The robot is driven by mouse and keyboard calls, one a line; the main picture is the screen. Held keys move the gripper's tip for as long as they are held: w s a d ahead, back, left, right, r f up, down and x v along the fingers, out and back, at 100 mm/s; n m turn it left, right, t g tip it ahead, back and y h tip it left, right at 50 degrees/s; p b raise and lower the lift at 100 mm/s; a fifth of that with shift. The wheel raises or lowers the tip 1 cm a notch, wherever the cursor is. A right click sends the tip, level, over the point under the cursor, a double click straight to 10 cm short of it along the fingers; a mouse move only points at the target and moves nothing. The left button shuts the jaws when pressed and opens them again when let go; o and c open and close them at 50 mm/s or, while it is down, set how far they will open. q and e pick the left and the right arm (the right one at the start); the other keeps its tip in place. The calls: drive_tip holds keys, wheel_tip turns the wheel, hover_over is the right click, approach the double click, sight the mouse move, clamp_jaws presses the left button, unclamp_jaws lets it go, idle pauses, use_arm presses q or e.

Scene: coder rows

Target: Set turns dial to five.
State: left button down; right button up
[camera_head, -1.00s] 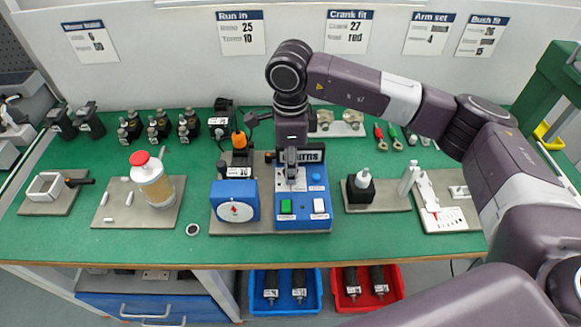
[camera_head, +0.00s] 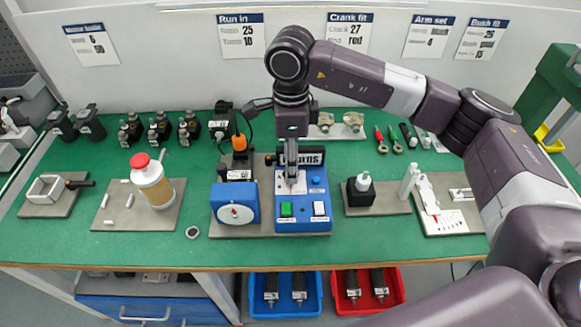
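A blue control box (camera_head: 302,211) stands on a grey plate at the middle of the bench. It has a green button (camera_head: 286,209), a white button (camera_head: 319,208) and a small blue knob (camera_head: 316,180). Left of it is a blue unit (camera_head: 222,202) with a round white dial face (camera_head: 236,213) and a red mark at its centre. The frames do not show which is the turns dial, and its setting is unreadable. My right gripper (camera_head: 291,182) points down over the back left of the control box, hiding part of it. Its finger gap and contact are unclear. My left gripper is out of view.
An orange-topped tool (camera_head: 239,141) stands just left of my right gripper. A red-capped jar (camera_head: 152,184) is at left and a black block with a white knob (camera_head: 361,188) at right. Blue (camera_head: 256,309) and red (camera_head: 396,306) bins are below. The bench front is mostly clear.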

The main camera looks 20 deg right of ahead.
drive_tip(key=shift+r, duration=2.75)
